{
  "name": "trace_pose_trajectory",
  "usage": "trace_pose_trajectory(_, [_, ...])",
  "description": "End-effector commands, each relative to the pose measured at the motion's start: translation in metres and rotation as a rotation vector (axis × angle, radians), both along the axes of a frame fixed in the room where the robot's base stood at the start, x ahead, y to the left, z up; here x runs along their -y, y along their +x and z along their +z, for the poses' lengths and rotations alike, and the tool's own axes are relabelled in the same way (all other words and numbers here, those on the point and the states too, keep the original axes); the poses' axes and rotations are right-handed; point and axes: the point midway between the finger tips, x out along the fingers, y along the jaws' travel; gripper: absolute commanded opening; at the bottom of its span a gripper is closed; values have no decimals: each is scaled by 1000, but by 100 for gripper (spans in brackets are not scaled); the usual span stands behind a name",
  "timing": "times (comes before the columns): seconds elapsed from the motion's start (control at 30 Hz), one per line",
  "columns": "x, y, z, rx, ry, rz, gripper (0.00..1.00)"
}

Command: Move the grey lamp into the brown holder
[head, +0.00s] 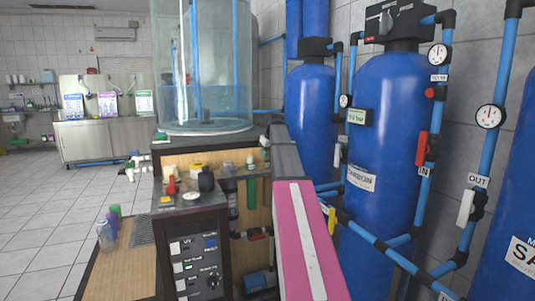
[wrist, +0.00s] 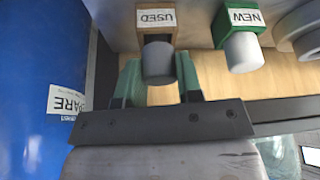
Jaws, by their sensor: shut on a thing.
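The brown holder (wrist: 154,27), labelled USED, is at the upper middle of the wrist view, which shows it upside down. A grey lamp (wrist: 159,63) with a round end sits at its front and overlaps the holder's lower part. My gripper (wrist: 158,78) has its green fingers on either side of this lamp and is shut on it. How deep the lamp sits in the brown holder is hidden. In the head view my gripper and the lamp cannot be made out behind my pink arm.
A green holder (wrist: 233,22), labelled NEW, holds another grey cylinder (wrist: 243,52) to the right. A blue tank (wrist: 35,90) stands close on the left. Blue tanks (head: 382,140) and pipes crowd my arm's right side in the head view.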

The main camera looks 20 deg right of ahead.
Motion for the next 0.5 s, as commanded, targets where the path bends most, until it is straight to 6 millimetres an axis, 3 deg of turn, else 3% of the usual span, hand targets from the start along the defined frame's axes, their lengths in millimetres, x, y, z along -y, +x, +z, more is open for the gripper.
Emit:
trace_pose_trajectory(0.23, [0, 0, -6, 0, 0, 0, 20])
trace_pose_trajectory(0.27, [0, 0, -6, 0, 0, 0, 43])
trace_pose_trajectory(0.3, [0, 0, -6, 0, 0, 0, 56])
trace_pose_trajectory(0.33, [0, 0, -6, 0, 0, 0, 63])
trace_pose_trajectory(0.5, [0, 0, -6, 0, 0, 0, 63])
